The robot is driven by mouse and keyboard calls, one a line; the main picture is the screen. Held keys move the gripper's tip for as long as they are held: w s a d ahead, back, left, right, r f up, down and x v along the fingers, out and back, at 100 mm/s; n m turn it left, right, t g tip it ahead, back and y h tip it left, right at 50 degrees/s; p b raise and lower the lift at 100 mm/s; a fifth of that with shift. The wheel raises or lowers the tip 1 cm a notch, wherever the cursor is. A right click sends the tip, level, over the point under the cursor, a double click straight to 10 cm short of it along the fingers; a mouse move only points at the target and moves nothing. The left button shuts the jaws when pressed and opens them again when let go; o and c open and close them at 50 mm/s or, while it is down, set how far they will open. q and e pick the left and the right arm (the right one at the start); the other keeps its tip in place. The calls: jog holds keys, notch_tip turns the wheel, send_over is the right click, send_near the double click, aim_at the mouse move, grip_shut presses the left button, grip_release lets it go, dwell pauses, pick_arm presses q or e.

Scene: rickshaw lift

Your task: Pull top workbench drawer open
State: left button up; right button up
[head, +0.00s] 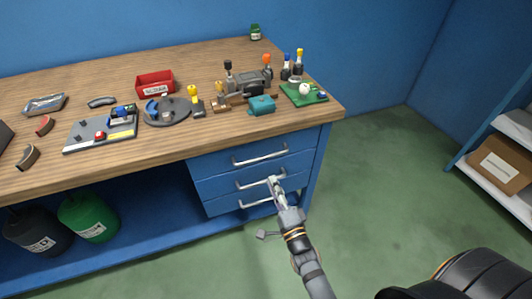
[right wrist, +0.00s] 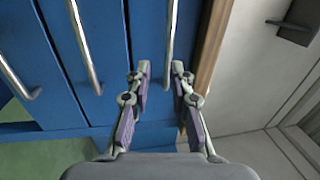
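The blue workbench drawers sit under the right end of the wooden top, stacked in three, all closed. The top drawer (head: 285,153) has a silver bar handle (head: 260,155). My right gripper (head: 276,183) is in front of the drawers and overlaps the right end of the middle handle in the head view. In the right wrist view the fingers (right wrist: 160,70) are apart and empty. The top handle (right wrist: 171,30), nearest the wooden edge, lines up with the gap between the fingertips. I cannot tell whether its end is between them. My left gripper is not in view.
The wooden bench top (head: 150,60) holds a red bin (head: 155,82), a teal box (head: 262,105) and several tools. A green canister (head: 88,218) stands on the lower shelf. A shelf with a cardboard box (head: 503,165) is at right. Green floor right of the bench is clear.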

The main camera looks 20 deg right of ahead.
aim_at(263, 158)
jog(key=w+r, duration=0.1)
jog(key=w, duration=0.2)
jog(key=w+r+b, duration=0.1)
jog(key=w, duration=0.2)
jog(key=w+r, duration=0.1)
jog(key=w, duration=0.3)
jog(key=shift+a+b, duration=0.2)
jog(key=shift+b, duration=0.15)
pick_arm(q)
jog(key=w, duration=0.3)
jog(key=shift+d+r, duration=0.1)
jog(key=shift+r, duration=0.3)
pick_arm(e)
jog(key=shift+s, duration=0.1)
grip_shut()
